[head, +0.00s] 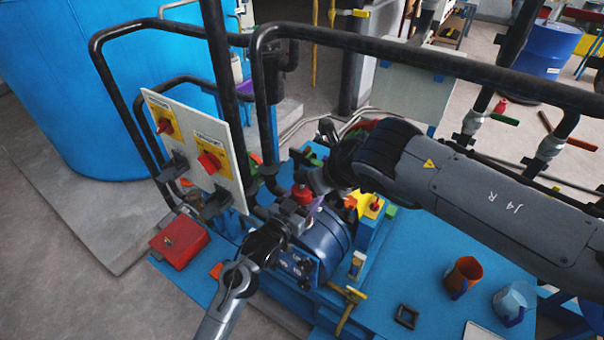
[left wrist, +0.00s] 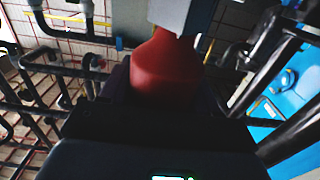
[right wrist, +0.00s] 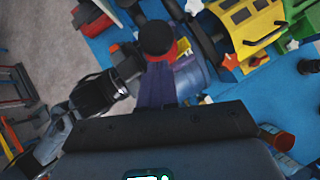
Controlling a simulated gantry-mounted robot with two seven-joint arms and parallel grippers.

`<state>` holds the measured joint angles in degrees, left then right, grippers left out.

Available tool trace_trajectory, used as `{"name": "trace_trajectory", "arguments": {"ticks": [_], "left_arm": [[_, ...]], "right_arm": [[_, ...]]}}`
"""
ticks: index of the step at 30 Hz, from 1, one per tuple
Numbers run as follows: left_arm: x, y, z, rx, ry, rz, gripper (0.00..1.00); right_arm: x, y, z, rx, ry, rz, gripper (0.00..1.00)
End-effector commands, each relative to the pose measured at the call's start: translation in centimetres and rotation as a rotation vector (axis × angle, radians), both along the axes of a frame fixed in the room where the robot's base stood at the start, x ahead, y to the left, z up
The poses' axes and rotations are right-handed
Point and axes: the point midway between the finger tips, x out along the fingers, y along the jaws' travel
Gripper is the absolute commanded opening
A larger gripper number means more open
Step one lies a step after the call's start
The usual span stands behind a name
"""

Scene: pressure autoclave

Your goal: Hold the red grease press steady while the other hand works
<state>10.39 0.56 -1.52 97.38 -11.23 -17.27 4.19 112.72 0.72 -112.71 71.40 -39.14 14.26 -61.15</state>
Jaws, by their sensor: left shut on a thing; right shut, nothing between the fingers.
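The red grease press (head: 302,194) is small in the head view, above the blue machine. My left gripper (head: 290,222) is shut on it from below left. In the left wrist view the press (left wrist: 165,68) is a red tapered body directly ahead; a grey block covers its top, and the fingers are dark and hard to see. My right gripper (head: 318,186) is close beside the press, coming from the right. In the right wrist view its purple fingers (right wrist: 156,78) are shut and empty, just below a round black knob (right wrist: 155,38). I cannot tell whether they touch it.
A panel (head: 222,165) with red switches and black pipe rails (head: 400,52) stand close around the arms. A red box (head: 180,240) lies at the left. An orange cup (head: 463,277) and a pale mug (head: 514,302) stand on the blue surface (head: 430,250) at the right.

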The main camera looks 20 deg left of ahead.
Motion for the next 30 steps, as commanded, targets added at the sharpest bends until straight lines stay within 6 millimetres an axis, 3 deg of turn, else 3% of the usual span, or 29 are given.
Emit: {"name": "trace_trajectory", "arguments": {"ticks": [8, 18, 30], "left_arm": [[0.0, 0.1, 0.0, 0.0, 0.001, 0.001, 0.11], [0.0, 0.1, 0.0, 0.0, 0.001, 0.001, 0.11], [0.0, 0.1, 0.0, 0.0, 0.001, 0.001, 0.11]], "right_arm": [[-1.0, -1.6, 2.6, 0.002, -0.002, -0.001, 0.0], [-3.2, -4.5, 7.4, 0.001, -0.002, 0.001, 0.0], [-4.1, -5.9, 9.4, -0.001, 0.001, 0.0, 0.0]]}}
